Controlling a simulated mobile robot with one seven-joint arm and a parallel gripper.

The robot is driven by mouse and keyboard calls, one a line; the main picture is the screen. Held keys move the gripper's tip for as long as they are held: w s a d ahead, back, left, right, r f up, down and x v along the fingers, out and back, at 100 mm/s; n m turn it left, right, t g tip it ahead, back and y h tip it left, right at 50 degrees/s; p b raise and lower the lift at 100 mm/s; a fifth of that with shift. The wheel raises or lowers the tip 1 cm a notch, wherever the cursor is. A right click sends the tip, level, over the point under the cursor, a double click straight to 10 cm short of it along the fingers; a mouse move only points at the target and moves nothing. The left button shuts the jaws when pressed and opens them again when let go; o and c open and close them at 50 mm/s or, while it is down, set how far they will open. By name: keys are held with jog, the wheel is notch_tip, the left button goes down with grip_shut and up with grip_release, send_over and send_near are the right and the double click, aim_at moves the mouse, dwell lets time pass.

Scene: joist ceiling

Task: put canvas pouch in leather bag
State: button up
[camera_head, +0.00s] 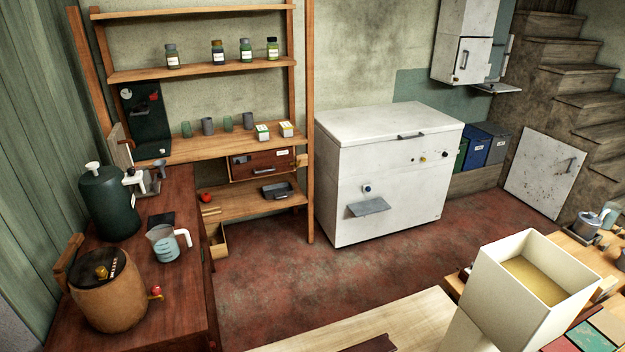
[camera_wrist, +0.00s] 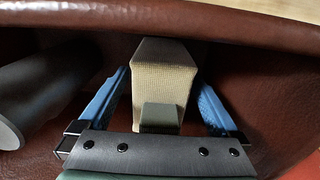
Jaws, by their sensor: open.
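The canvas pouch (camera_wrist: 162,80) is a beige woven block with a grey-green tab at its near end, seen in the wrist view. My gripper (camera_wrist: 162,79) has two blue fingers spread apart, one on each side of the pouch. The jaws are open, with dark gaps between the fingers and the pouch. The reddish-brown leather bag (camera_wrist: 210,17) surrounds both, its curved rim crossing the top of the wrist view and its wall behind. The pouch's underside is hidden, so I cannot tell what it rests on. In the head view I cannot make out the pouch or my gripper.
A grey cylinder (camera_wrist: 40,92) lies left of my gripper, close to the left finger. In the head view, a pale table (camera_head: 345,330) is at the bottom, a cream open-topped box (camera_head: 500,265) at lower right. A white chest freezer (camera_head: 390,180) stands beyond open red floor.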

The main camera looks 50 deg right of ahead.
jog(key=shift+r, duration=0.1)
notch_tip(320, 180, up, 12)
jog(key=shift+r, duration=0.1)
dwell(0.4)
dwell(0.4)
